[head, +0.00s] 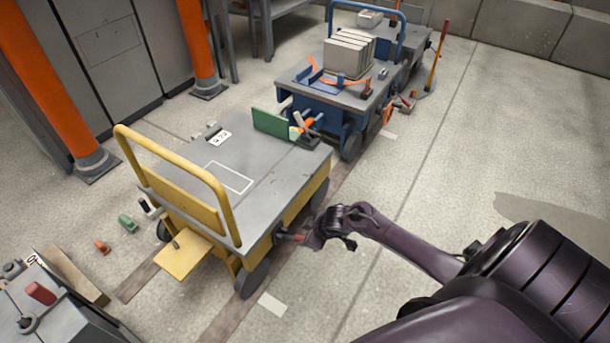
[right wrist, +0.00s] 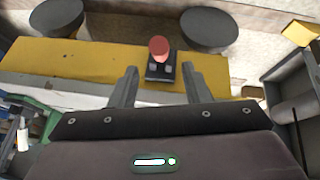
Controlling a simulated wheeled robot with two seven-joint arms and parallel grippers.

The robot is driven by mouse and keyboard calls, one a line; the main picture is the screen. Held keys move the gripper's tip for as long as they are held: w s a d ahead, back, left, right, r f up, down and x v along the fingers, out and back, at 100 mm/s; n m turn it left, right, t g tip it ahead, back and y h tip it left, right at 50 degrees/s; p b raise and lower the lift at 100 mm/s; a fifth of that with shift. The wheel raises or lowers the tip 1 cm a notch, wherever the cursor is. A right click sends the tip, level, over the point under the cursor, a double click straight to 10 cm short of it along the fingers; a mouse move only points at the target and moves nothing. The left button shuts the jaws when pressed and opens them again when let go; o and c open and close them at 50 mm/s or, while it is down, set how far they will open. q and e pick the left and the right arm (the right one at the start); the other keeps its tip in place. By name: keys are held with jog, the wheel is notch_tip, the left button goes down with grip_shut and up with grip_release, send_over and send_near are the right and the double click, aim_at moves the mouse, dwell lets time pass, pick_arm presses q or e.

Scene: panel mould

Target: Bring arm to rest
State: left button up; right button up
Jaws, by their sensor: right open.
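My right gripper (head: 308,240) is beside the near side of the yellow and grey cart (head: 262,170). In the right wrist view its two fingers (right wrist: 159,80) are apart, with nothing held between them. A red knob (right wrist: 159,48) on a small dark base shows just beyond and between the fingertips, against the cart's yellow side (right wrist: 85,62). Whether the fingers touch it I cannot tell. In the head view my right arm reaches in from the lower right. My left gripper is not in view.
A blue cart (head: 345,95) with stacked grey blocks (head: 348,54) stands behind. Orange posts (head: 38,70) stand at left. A grey bench (head: 60,312) with a red part is at lower left. Small green (head: 127,223) and orange (head: 102,247) pieces lie on the floor.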

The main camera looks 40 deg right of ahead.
jog(key=shift+a, duration=0.1)
